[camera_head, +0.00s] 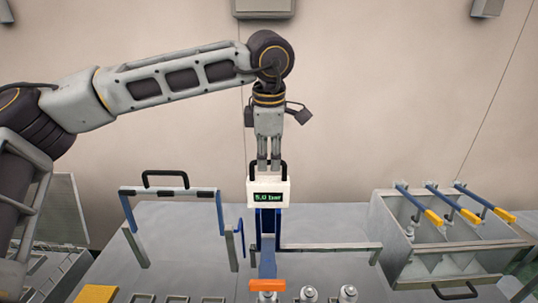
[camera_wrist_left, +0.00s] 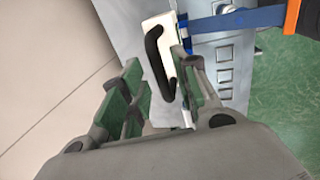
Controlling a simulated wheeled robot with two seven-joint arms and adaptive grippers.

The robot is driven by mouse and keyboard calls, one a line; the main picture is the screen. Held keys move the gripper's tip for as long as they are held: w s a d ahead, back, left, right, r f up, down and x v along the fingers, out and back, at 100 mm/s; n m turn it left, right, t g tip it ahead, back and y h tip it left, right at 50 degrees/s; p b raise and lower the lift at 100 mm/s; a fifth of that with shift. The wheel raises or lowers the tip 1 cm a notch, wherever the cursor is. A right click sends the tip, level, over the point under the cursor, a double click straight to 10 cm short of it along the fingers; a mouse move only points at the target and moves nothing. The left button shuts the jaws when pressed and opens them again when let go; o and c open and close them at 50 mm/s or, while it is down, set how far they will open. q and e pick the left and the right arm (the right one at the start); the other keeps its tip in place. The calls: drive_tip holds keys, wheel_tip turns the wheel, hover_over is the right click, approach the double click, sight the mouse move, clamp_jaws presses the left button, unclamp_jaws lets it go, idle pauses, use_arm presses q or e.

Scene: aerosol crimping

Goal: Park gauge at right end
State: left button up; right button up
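The gauge (camera_head: 268,190) is a white box with a display reading 5.0 bar and a black handle on top. It sits on a blue upright in the middle of the bench. In the left wrist view its black handle (camera_wrist_left: 155,55) stands on the white box (camera_wrist_left: 163,30). My left gripper (camera_head: 269,166) points straight down at the handle. In the wrist view its two fingers (camera_wrist_left: 158,75) are apart, one on each side of the handle. I cannot tell whether either finger touches it. My right gripper is not in view.
A grey bar (camera_head: 330,247) runs right from the gauge's upright. A blue-legged frame (camera_head: 168,192) stands left. A grey bin (camera_head: 455,250) with blue and yellow levers stands right. An orange piece (camera_head: 267,285) and metal cans (camera_head: 308,294) are in front.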

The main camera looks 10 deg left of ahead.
use_arm(q)
clamp_jaws()
drive_tip(key=shift+d, duration=0.1)
